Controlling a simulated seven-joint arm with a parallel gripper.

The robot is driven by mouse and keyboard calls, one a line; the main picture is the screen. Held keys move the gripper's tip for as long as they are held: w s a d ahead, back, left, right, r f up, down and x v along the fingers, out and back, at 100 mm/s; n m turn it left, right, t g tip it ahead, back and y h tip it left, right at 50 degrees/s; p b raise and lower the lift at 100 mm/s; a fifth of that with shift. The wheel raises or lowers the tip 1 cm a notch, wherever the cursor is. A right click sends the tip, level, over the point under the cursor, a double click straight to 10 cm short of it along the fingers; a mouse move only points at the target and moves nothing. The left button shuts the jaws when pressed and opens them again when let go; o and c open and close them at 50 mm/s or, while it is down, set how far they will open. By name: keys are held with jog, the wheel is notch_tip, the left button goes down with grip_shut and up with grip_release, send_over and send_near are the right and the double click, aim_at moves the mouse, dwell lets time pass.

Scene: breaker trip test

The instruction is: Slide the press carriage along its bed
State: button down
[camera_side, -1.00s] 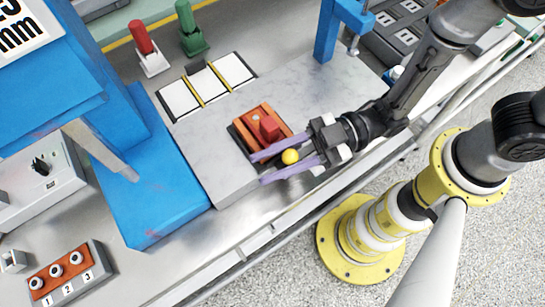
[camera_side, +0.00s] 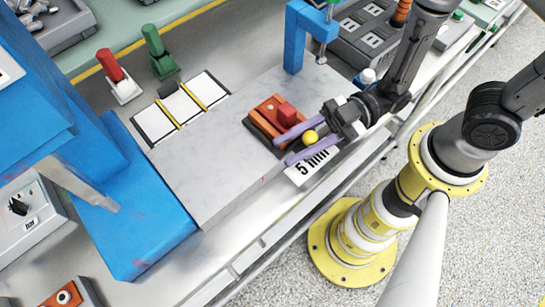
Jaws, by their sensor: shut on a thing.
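The press carriage (camera_side: 265,126) is a small orange-and-dark block with a red cube (camera_side: 287,114) on top. It sits on the grey slab-like bed (camera_side: 222,160), which runs between the big blue press and a blue bracket. A yellow ball knob (camera_side: 310,137) is at its near right side. My gripper (camera_side: 283,150) reaches in from the right, with its two purple fingers on either side of the knob, shut on it. The join between the knob and the carriage is partly hidden by the fingers.
The blue press (camera_side: 135,215) stands at the left end of the bed. A blue bracket (camera_side: 297,42) stands behind the carriage. A white "5 mm" label (camera_side: 312,167) lies just below my fingers. White panels (camera_side: 180,104) and red and green levers are beyond. The bed left of the carriage is clear.

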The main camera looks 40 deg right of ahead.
jog(key=d, duration=0.9)
jog(key=c, duration=0.9)
grip_release()
jog(key=shift+o, duration=0.2)
jog(key=shift+d, duration=0.1)
jog(key=s+d, duration=0.2)
jog(key=d, duration=1.1)
jog(key=shift+s+d, duration=0.15)
jog(key=shift+s, duration=0.25)
jog(key=shift+c, duration=0.3)
